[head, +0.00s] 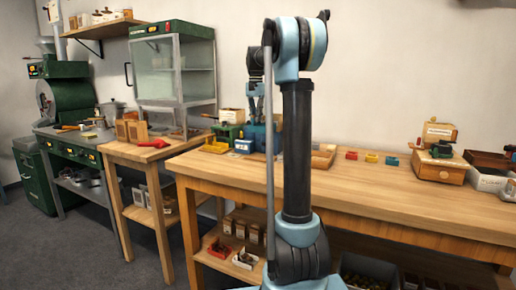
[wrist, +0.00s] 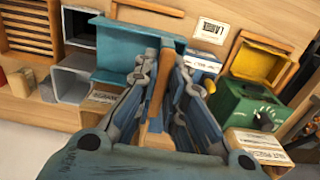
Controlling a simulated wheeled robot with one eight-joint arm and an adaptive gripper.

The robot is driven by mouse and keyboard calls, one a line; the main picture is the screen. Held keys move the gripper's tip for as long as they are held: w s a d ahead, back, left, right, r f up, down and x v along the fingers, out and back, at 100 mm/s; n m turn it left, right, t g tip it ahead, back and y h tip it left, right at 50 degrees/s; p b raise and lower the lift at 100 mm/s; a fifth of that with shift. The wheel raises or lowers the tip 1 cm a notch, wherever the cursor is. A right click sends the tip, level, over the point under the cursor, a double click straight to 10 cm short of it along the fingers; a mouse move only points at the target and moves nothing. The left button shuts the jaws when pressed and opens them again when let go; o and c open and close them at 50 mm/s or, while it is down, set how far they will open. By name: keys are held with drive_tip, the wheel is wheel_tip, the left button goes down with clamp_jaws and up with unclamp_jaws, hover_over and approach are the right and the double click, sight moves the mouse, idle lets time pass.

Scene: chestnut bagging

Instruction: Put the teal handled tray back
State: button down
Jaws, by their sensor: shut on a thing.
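The teal tray (wrist: 112,45) lies at the upper middle of the wrist view, with a brown wooden handle (wrist: 159,82) beside its right end. My gripper (wrist: 166,64) is shut on this handle, with a finger on each side of it. In the head view my gripper (head: 256,108) points down over the back of the long bench, above a blue-teal shape (head: 262,138) that my arm partly hides. I cannot tell whether the tray touches the surface beneath it.
A green box (wrist: 243,104) and a yellow tray (wrist: 262,62) stand close on the right in the wrist view. A grey open box (wrist: 75,78) is close on the left. The bench front (head: 400,205) is clear.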

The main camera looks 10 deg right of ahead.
wheel_tip(320, 180, down, 13)
drive_tip(key=shift+r, duration=0.1)
idle(0.5)
drive_tip(key=c, duration=1.7)
unclamp_jaws()
drive_tip(key=shift+o, duration=0.2)
wheel_tip(320, 180, up, 12)
drive_tip(key=shift+r, duration=0.1)
